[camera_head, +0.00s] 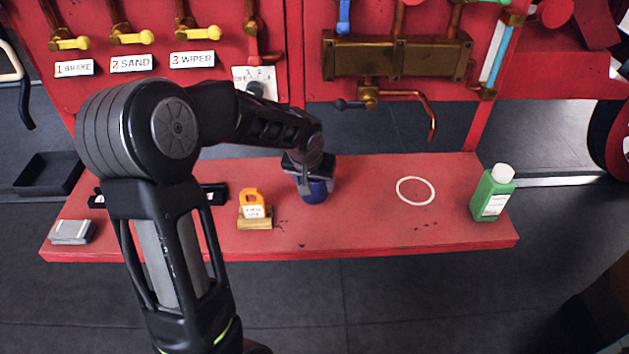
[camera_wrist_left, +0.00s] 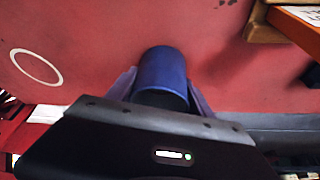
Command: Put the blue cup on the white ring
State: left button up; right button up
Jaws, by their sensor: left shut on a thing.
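The blue cup (camera_head: 314,191) stands on the red bench, left of the white ring. My left gripper (camera_head: 312,178) is over it from above and shut on it. In the left wrist view the blue cup (camera_wrist_left: 163,72) sits between the two fingers of my left gripper (camera_wrist_left: 162,92). The white ring (camera_head: 415,190) lies flat and empty on the bench to the right, and it also shows in the left wrist view (camera_wrist_left: 57,77). I cannot tell whether the cup's base touches the bench. My right gripper is not in view.
A green bottle with a white cap (camera_head: 492,193) stands right of the ring. An orange item on a wooden block (camera_head: 254,210) is left of the cup. A copper pipe (camera_head: 432,120) hangs behind the ring. The red bench (camera_head: 355,225) is bare between cup and ring.

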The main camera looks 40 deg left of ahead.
pick_arm(q)
jog(key=o, duration=1.4)
jog(key=shift+f, duration=0.1)
jog(key=shift+r, duration=0.35)
jog(key=v, duration=1.1)
jog(key=shift+s+r, duration=0.25)
jog(key=shift+o, duration=0.6)
